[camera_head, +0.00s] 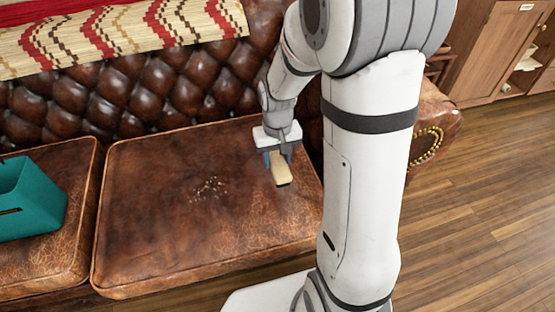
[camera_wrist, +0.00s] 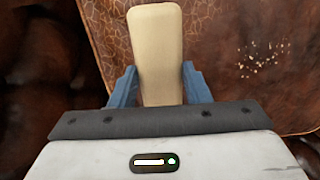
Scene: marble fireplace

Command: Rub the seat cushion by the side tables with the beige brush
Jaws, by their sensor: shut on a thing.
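The seat cushion (camera_head: 150,230) is worn brown leather with lighter piping. A patch of pale crumbs (camera_head: 208,188) lies near its middle; the crumbs also show at the upper right of the wrist view (camera_wrist: 262,60). My gripper (camera_head: 279,163) is at the right part of the cushion, shut on the beige brush (camera_head: 281,171). In the wrist view the brush (camera_wrist: 156,50) stands out between the two blue fingers. Its dark lower end shows in the head view, close to the cushion; I cannot tell whether it touches. The side tables are not clearly visible.
A teal bin (camera_head: 30,200) stands on the left cushion (camera_head: 60,255). The tufted sofa back (camera_head: 130,95) rises behind, with a patterned throw (camera_head: 120,35) over it. The sofa arm (camera_head: 435,115) is at the right, with wooden floor (camera_head: 475,210) beyond it.

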